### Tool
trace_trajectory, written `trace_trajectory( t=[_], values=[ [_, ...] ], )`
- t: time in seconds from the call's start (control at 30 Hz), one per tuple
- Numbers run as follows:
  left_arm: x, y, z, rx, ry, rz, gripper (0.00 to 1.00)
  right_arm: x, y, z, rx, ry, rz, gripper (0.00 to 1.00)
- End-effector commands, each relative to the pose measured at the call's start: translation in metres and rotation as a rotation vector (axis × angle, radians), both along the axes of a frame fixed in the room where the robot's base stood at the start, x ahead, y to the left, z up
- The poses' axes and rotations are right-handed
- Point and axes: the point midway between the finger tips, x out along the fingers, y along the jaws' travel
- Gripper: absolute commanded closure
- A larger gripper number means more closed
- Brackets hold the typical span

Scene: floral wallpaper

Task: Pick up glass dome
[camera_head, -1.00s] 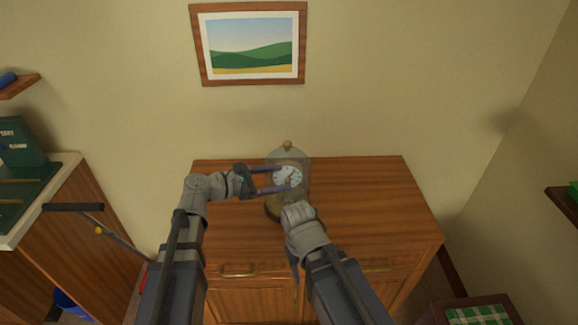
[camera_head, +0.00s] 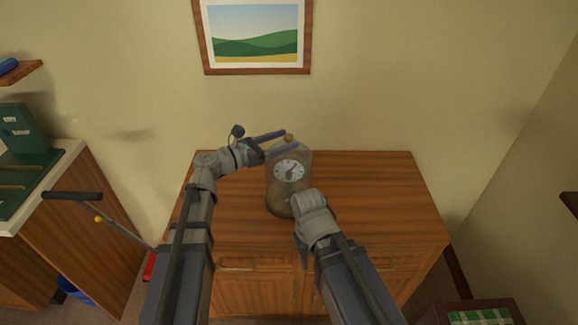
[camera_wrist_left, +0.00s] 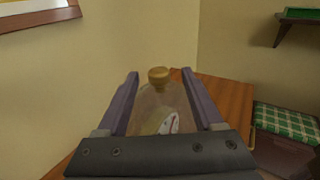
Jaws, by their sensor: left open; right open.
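The glass dome (camera_head: 274,174) stands upright on the wooden cabinet (camera_head: 370,200), with a round brass knob (camera_head: 289,138) on top and a white-faced clock (camera_head: 289,170) inside. My left gripper (camera_head: 284,140) is open at the height of the dome's top, with its fingers on either side of the knob. The left wrist view shows the knob (camera_wrist_left: 158,77) between the two spread purple fingers, with no visible contact. My right gripper is low in front of the dome, and its fingers are mostly hidden behind its own wrist (camera_head: 314,208).
A framed landscape picture (camera_head: 255,70) hangs on the wall behind. A side counter (camera_head: 70,160) with a green box (camera_head: 20,128) stands at the left. A green checked cloth (camera_head: 480,317) lies at the lower right. The cabinet's right half is clear.

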Motion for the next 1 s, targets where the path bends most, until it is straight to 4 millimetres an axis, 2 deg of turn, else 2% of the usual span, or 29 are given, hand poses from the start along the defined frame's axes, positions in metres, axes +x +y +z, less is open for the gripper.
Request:
trace_trajectory(
  t=[0.17,0.43,0.67,1.0],
  values=[
    [0.008,-0.011,-0.001,0.000,-0.001,-0.004,0.32,0.000,0.000,-0.001,0.000,0.000,0.000,0.50],
    [0.029,-0.040,-0.003,0.000,-0.001,-0.003,0.32,0.000,0.000,-0.003,0.000,0.000,0.000,0.50],
    [0.030,-0.042,-0.003,0.001,-0.001,-0.001,0.32,0.000,0.000,-0.003,0.000,0.000,0.000,0.50],
    [0.029,-0.042,-0.003,0.001,-0.001,-0.001,0.69,0.000,0.000,-0.003,0.000,0.000,0.000,0.50]
  ],
)
